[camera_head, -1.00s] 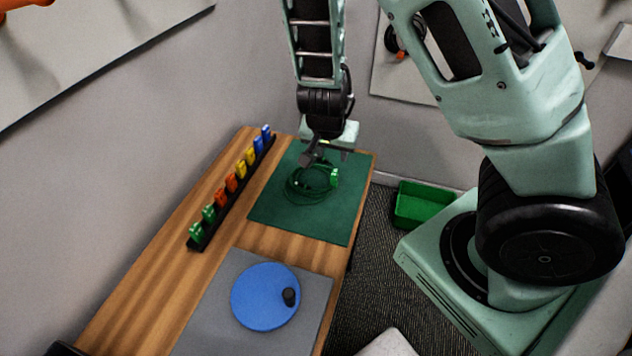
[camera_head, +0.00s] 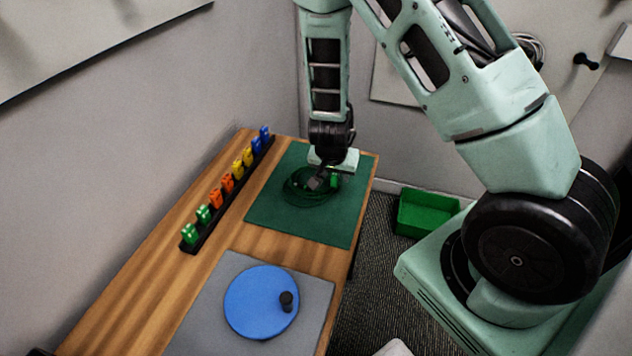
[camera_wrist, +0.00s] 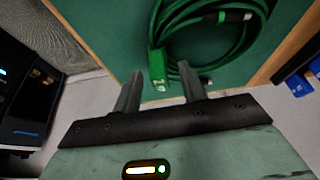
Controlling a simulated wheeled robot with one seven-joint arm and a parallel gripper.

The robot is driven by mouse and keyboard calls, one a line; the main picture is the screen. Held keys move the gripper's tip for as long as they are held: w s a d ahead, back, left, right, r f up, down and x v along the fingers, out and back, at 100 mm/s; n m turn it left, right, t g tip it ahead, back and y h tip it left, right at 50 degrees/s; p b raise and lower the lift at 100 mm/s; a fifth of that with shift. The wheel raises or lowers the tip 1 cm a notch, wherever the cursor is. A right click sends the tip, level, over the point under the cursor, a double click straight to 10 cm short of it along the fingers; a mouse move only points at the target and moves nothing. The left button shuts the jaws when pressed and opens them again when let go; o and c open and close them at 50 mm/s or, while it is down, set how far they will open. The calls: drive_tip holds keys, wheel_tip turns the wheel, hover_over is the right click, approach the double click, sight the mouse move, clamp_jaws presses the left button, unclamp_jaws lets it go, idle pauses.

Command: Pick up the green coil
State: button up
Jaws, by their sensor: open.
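The green coil (camera_head: 302,194) lies on the green mat (camera_head: 331,228) on the wooden table. In the wrist view the green coil (camera_wrist: 207,50) fills the upper middle, with a green block-like connector (camera_wrist: 158,66) at its near side and a dark plug end lying across the loops. My gripper (camera_head: 318,184) is low over the coil in the head view and hides part of it. In the wrist view my gripper (camera_wrist: 157,82) is open, with its two fingers apart on either side of the connector's near end. I cannot tell whether the fingers touch it.
A black rack (camera_head: 213,221) with green, orange, yellow and blue pieces runs along the table's left side. A blue disc (camera_head: 255,300) with a black knob sits on a grey mat nearer me. A green bin (camera_head: 424,214) stands on the floor to the right.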

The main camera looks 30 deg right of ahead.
drive_tip(key=shift+w+d+f, duration=0.1)
drive_tip(key=shift+f, duration=0.25)
clamp_jaws()
wheel_tip(320, 180, up, 10)
drive_tip(key=p, duration=0.3)
